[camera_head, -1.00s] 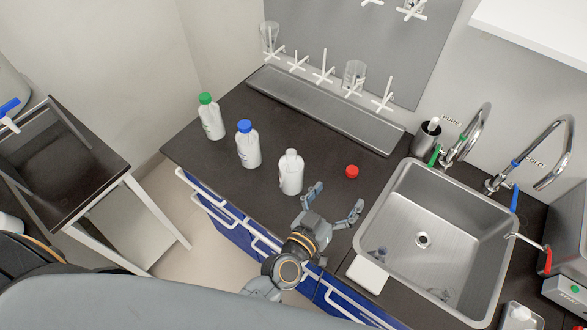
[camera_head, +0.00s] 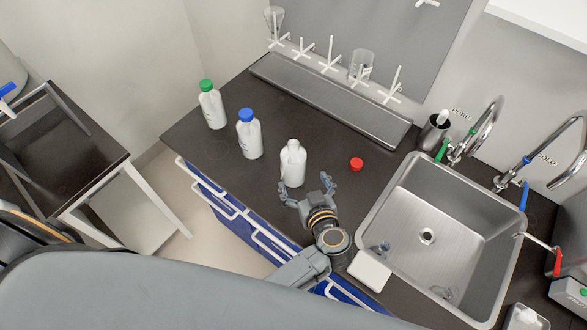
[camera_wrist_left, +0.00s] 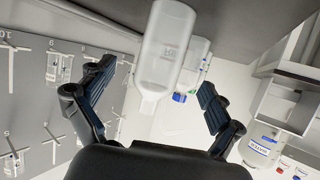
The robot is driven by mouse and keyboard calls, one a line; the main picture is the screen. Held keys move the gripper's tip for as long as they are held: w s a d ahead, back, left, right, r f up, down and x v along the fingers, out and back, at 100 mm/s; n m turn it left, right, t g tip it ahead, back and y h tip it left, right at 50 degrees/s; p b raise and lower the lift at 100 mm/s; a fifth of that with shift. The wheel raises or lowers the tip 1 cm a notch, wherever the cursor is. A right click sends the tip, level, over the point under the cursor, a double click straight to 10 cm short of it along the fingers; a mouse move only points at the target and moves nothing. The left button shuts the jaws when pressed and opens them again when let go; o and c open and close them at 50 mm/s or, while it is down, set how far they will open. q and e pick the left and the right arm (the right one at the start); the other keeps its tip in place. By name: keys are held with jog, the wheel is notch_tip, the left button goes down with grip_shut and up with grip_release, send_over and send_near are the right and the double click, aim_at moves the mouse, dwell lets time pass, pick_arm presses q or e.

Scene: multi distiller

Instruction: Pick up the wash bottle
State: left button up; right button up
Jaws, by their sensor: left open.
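Three white bottles stand upright on the dark counter. The nearest, uncapped bottle (camera_head: 293,165) is just beyond my left gripper (camera_head: 306,187). The left gripper is open, its two fingers spread toward this bottle, and nothing is held. In the left wrist view the uncapped bottle (camera_wrist_left: 166,55) appears upside down between the open fingers (camera_wrist_left: 156,82), with visible gaps at both sides. A blue-capped bottle (camera_head: 249,137) and a green-capped bottle (camera_head: 211,107) stand farther left. I cannot tell from the labels which is the wash bottle. My right gripper is not in view.
A red cap (camera_head: 357,164) lies right of the uncapped bottle. The steel sink (camera_head: 402,240) is to the right. A drying rack with pegs and a metal tray (camera_head: 330,98) runs along the back wall. Counter between bottles and tray is clear.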

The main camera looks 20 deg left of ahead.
aim_at(299, 173)
pick_arm(q)
jog(key=b+x, duration=0.1)
jog(key=x, duration=0.2)
jog(key=b+x, duration=0.4)
jog(key=shift+w+a+r, duration=0.1)
jog(key=shift+w+a, duration=0.1)
jog(key=shift+a, duration=0.2)
jog(key=shift+w+a+b, duration=0.1)
jog(key=shift+w+b, duration=0.15)
jog(key=shift+b, duration=0.15)
jog(key=shift+r, duration=0.1)
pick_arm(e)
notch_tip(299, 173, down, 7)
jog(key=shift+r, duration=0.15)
pick_arm(q)
jog(key=shift+r, duration=0.1)
jog(key=c, duration=1)
